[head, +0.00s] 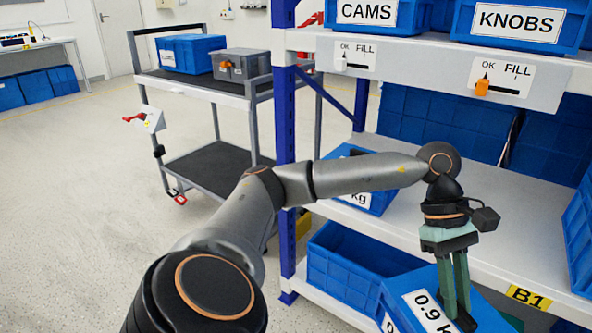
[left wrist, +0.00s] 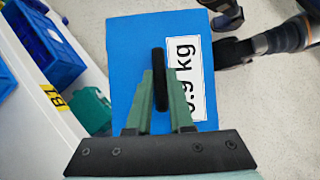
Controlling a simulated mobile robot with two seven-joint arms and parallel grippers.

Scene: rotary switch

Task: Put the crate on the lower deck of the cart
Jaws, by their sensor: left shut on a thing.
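The blue crate (head: 492,318), with a white "0.9 kg" label, is at the bottom right of the head view, partly cut off. My left gripper (head: 458,312) points down and is shut on the crate's black handle. In the left wrist view the crate (left wrist: 128,50) shows from above, with the handle between the fingers of the left gripper (left wrist: 160,85). The cart stands at the back left, and its dark lower deck (head: 222,160) is bare where it shows.
The cart's top deck bears a blue box (head: 188,52) and a grey box (head: 242,66). A shelf rack with a blue upright (head: 284,120) stands between the cart and my left gripper. An open blue crate (head: 345,262) sits low in it. Floor left of the cart is clear.

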